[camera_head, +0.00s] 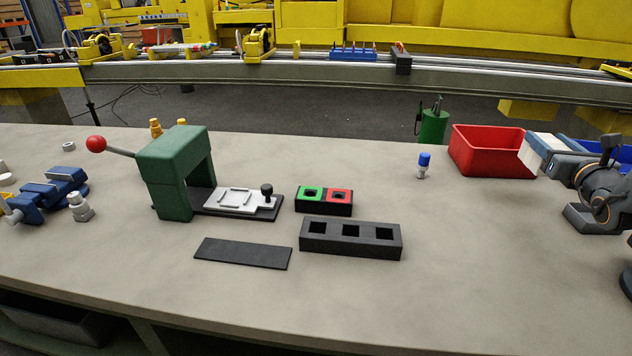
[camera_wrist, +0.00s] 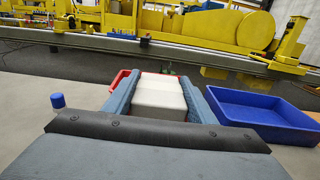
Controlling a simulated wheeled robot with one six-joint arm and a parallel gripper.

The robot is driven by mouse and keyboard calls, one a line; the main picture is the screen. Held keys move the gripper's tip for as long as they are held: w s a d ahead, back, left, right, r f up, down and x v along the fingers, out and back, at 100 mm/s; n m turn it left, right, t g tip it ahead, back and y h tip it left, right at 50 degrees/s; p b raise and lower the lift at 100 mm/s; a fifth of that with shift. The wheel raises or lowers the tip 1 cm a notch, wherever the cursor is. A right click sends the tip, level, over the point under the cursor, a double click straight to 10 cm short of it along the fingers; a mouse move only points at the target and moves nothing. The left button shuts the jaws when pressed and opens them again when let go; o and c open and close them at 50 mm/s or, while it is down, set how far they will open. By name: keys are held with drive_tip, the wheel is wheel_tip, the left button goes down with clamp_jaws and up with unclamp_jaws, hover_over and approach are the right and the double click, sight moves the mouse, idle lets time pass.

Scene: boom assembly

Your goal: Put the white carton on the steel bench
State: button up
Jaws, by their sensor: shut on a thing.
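The white carton (camera_head: 541,155) is held between the two blue-grey fingers of my gripper (camera_head: 548,150) at the right of the head view. In the wrist view the white carton (camera_wrist: 160,98) fills the space between the fingers of my gripper (camera_wrist: 158,84), which touch it on both sides. The carton looks raised above the grey bench top (camera_head: 450,270), beside the red bin. The fingers hide part of the carton. Whether this grey bench is the steel one, I cannot tell.
A red bin (camera_head: 488,165) stands left of the carton, a blue bin (camera_wrist: 262,112) to its right. A blue-capped piece (camera_head: 423,165) stands nearby. A black three-hole block (camera_head: 350,250), a red-green block (camera_head: 324,208) and a green press (camera_head: 170,180) stand further left.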

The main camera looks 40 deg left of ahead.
drive_tip(key=shift+w+f+b, duration=0.3)
drive_tip(key=shift+f+b, duration=0.3)
drive_tip(key=shift+f, duration=0.35)
wheel_tip(320, 180, down, 10)
drive_tip(key=shift+r+p, duration=0.1)
drive_tip(key=shift+p, duration=0.45)
drive_tip(key=o, duration=1.5)
drive_tip(key=shift+f, duration=0.2)
